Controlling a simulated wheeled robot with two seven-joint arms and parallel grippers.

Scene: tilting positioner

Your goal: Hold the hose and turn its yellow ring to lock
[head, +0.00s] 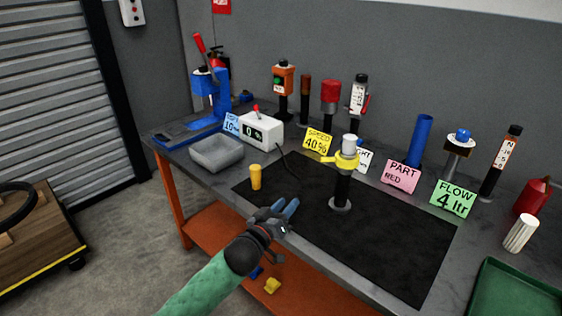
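A yellow ring (346,161) with a side lug sits around the upper part of an upright black post (342,190), under a pale metal cap (350,142). The post stands on a round grey base on the black mat. I cannot tell which part of it is the hose. My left gripper (285,207) is over the mat's near left part, left of the post and apart from it. Its two bluish fingers look parted, with nothing seen between them. My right gripper is out of view.
A yellow cup (256,177) stands near my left gripper, with a grey bin (217,153) and a white display box (262,131) behind. Signs and upright tools line the back. A green tray (515,291) lies at right. The black mat (390,250) is clear at right.

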